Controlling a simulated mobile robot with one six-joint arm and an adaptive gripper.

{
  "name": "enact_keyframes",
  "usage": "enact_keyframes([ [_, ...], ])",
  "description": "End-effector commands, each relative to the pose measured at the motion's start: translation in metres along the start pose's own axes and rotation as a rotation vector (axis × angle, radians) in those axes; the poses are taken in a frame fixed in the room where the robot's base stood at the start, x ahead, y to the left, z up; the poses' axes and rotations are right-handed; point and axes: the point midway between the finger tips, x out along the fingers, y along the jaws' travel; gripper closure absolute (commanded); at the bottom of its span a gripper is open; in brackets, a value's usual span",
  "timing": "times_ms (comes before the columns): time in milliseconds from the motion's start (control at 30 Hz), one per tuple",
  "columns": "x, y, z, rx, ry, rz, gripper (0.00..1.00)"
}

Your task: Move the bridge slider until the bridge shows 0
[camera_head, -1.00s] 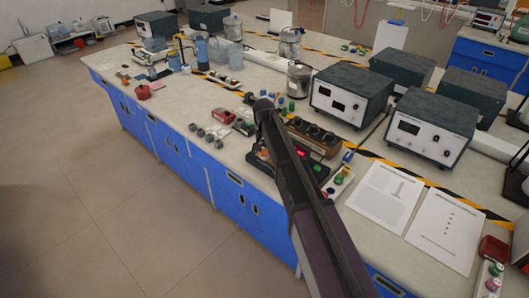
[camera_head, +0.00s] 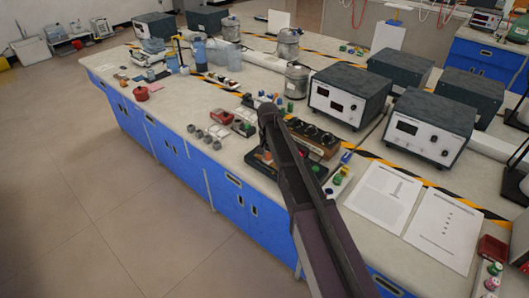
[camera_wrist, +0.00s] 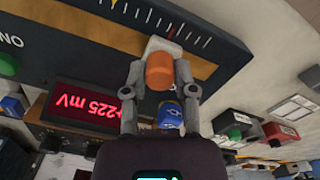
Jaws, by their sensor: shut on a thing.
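The bridge (camera_wrist: 95,35) is a dark box with a yellow-marked scale, seen at the top of the wrist view. Its slider is a pale block (camera_wrist: 163,46) with an orange knob (camera_wrist: 159,72), close to one end of the scale ticks. My gripper (camera_wrist: 160,77) is shut on the orange knob, one finger on each side. In the head view my arm hides most of the bridge and the gripper.
A blue knob (camera_wrist: 170,115) sits just below the slider knob, between my fingers. A red and a green terminal block lie at right in the wrist view. In the head view a dark knob box (camera_head: 315,138), white-fronted instruments (camera_head: 340,100) and paper sheets (camera_head: 383,195) stand close by.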

Motion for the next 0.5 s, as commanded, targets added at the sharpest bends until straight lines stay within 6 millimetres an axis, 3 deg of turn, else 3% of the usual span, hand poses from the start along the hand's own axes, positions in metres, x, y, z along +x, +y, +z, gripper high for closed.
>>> enact_keyframes([
  [200,0.0001,-0.0008,-0.0001,-0.001,-0.001,0.0,1.0],
  [233,0.0001,-0.0009,-0.0001,-0.001,-0.001,0.0,0.55],
  [300,0.0001,-0.0009,-0.0001,-0.001,-0.001,0.0,0.34],
  [333,0.0001,-0.0009,-0.0002,-0.001,-0.001,0.0,0.29],
  [500,0.0,-0.0009,-0.0003,0.0,-0.001,0.0,0.29],
])
